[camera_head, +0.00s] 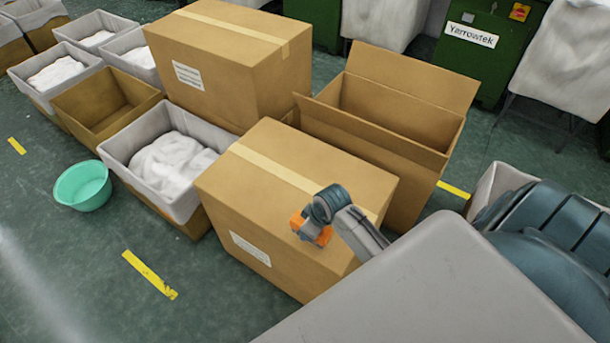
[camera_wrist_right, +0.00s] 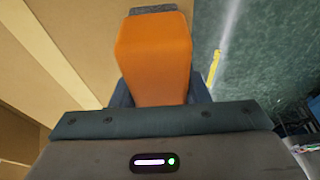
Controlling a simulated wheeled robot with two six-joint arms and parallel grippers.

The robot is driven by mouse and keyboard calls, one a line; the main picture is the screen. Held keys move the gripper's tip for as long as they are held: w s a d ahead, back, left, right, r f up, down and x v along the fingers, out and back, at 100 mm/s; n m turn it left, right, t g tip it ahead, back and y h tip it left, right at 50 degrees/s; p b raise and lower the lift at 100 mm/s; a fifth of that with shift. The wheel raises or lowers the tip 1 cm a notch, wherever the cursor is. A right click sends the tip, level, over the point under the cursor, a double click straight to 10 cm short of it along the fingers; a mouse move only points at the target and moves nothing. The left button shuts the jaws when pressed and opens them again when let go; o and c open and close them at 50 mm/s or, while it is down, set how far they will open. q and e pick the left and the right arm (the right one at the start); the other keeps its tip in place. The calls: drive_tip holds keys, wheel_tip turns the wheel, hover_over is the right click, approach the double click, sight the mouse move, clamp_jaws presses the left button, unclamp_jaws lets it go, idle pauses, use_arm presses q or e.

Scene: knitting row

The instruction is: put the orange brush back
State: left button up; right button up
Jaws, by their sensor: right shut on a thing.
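The orange brush (camera_head: 323,237) is in my right gripper (camera_head: 309,228), over the closed cardboard box (camera_head: 330,165) at the front. I cannot tell whether the brush touches the box. In the right wrist view the orange brush (camera_wrist_right: 154,55) fills the space between the dark fingers of my right gripper (camera_wrist_right: 158,92), which is shut on it. A grey strip shows at the brush's far end. My left gripper is not in view.
An open cardboard box (camera_head: 390,115) stands behind the front box, and another closed box (camera_head: 215,65) behind left. A grey-lined bin (camera_head: 118,150) with white fabric stands left. A green basin (camera_head: 83,187) is on the floor. Green machines (camera_head: 460,65) line the back. Floor at front left is clear.

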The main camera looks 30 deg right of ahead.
drive_tip(key=w+d, duration=0.1)
drive_tip(key=w, duration=0.3)
drive_tip(key=w+d, duration=0.1)
drive_tip(key=w, duration=0.1)
drive_tip(key=shift+w+d+f+p, duration=0.3)
drive_tip(key=shift+d+f, duration=0.05)
wheel_tip(320, 180, down, 3)
drive_tip(key=shift+f, duration=0.2)
drive_tip(key=shift+c, duration=0.3)
drive_tip(key=o, duration=0.9)
drive_tip(key=shift+o, duration=0.2)
drive_tip(key=v, duration=1.2)
drive_tip(key=shift+s, duration=0.1)
